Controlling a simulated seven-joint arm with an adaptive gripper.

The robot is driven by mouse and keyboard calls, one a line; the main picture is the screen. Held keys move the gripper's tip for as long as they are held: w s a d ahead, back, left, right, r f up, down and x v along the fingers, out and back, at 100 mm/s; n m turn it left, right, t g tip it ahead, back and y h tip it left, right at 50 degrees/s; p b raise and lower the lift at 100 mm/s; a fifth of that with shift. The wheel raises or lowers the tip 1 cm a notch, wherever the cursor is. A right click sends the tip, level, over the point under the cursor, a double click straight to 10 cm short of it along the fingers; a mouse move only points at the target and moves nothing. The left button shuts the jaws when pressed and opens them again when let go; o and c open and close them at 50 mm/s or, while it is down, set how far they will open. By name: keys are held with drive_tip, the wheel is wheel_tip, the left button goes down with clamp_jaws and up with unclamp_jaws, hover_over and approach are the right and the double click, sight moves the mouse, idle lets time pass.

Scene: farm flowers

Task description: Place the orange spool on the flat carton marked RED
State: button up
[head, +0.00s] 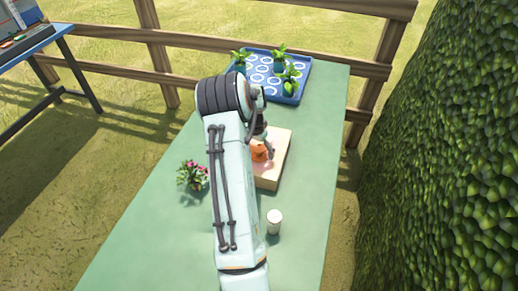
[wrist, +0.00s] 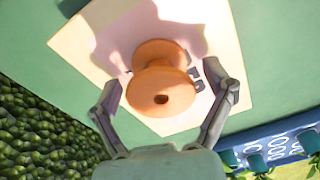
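The orange spool (wrist: 162,80) stands on the flat carton (wrist: 75,40), apparently upright, with its round end and centre hole facing the wrist camera. Dark letters beside it on the carton are partly hidden, so I cannot read the whole word. My gripper (wrist: 165,88) is over the spool, with one finger on each side and a visible gap to both. It is open and holds nothing. In the head view the spool (head: 260,151) shows on the pale carton (head: 269,181), partly behind my arm.
On the green table (head: 310,180), a blue tray (head: 302,72) with potted plants stands at the far end. A pink-flowered plant (head: 192,176) is left of my arm, and a white cup (head: 274,221) is nearer. A hedge (head: 450,150) rises at right.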

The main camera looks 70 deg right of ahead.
wheel_tip(320, 180, up, 12)
drive_tip(key=a, duration=0.1)
drive_tip(key=w+a+r+n, duration=0.2)
drive_tip(key=w+a+n, duration=0.15)
drive_tip(key=a, duration=0.25)
drive_tip(key=w+a+r+n+t+y, duration=0.1)
drive_tip(key=w+a+r+n, duration=0.1)
drive_tip(key=w+a, duration=0.35)
drive_tip(key=w+a+r+n, duration=0.2)
drive_tip(key=a+r, duration=0.1)
drive_tip(key=a, duration=0.5)
drive_tip(key=s+a+r+n+y, duration=0.1)
drive_tip(key=s+a+n, duration=0.3)
drive_tip(key=a, duration=0.6)
drive_tip(key=s+a+n, duration=0.1)
drive_tip(key=a+n, duration=0.5)
drive_tip(key=a, duration=0.5)
drive_tip(key=s+a+f+n, duration=0.1)
drive_tip(key=s+a+n, duration=0.3)
drive_tip(key=s, duration=0.2)
drive_tip(key=shift+s+a+f+n+g, duration=0.2)
drive_tip(key=shift+a+f+n+g, duration=0.1)
drive_tip(key=shift+a+n+g, duration=0.1)
drive_tip(key=shift+d, duration=0.1)
